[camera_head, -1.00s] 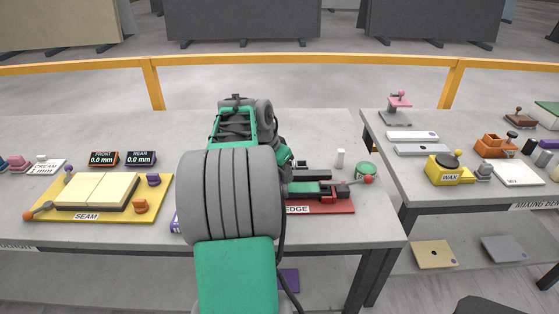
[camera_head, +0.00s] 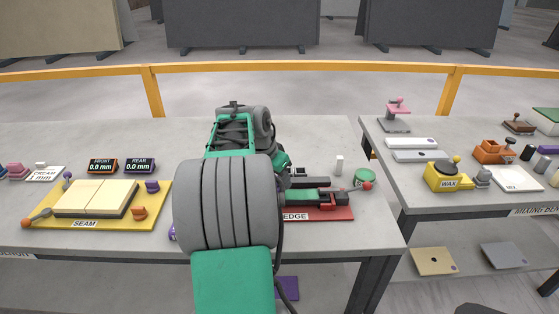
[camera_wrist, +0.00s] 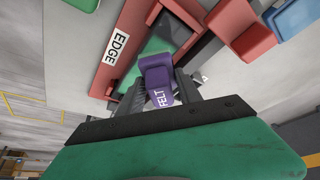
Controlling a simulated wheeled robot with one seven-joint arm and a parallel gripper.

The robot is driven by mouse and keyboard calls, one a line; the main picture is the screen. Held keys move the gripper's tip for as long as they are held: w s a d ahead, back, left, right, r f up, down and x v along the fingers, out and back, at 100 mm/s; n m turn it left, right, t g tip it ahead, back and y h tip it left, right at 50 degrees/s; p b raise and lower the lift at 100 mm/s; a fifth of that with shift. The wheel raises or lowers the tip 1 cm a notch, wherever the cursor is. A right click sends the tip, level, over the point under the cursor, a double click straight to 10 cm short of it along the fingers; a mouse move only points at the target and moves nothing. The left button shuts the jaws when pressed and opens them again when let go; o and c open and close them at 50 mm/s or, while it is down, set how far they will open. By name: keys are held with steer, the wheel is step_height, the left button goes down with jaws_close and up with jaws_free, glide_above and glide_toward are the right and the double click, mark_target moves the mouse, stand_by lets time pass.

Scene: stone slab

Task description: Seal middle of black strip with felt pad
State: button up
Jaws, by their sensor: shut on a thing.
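My gripper (camera_wrist: 158,88) is shut on a purple felt pad (camera_wrist: 156,68) marked FELT, between its two dark fingers in the wrist view. Beyond the pad is the red EDGE fixture (camera_wrist: 125,42). A dark green piece (camera_wrist: 150,47) lies in it, with a black strip (camera_wrist: 181,33) beside the pad's far end. I cannot tell whether the pad touches the strip. In the head view the EDGE fixture (camera_head: 335,212) stands right of my arm, with the green piece (camera_head: 310,196) on it. My arm hides the gripper and pad there.
The yellow SEAM board (camera_head: 60,218) with cream slabs is at left, behind it two displays (camera_head: 103,165) reading 0.0 mm. A second bench at right holds the yellow WAX pot (camera_head: 446,180).

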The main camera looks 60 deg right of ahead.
steer(key=shift+s+r+p, duration=0.15)
steer(key=shift+r+p, duration=1.15)
steer(key=shift+r, duration=0.5)
steer(key=shift+r+p, duration=0.7)
steer(key=shift+r, duration=0.35)
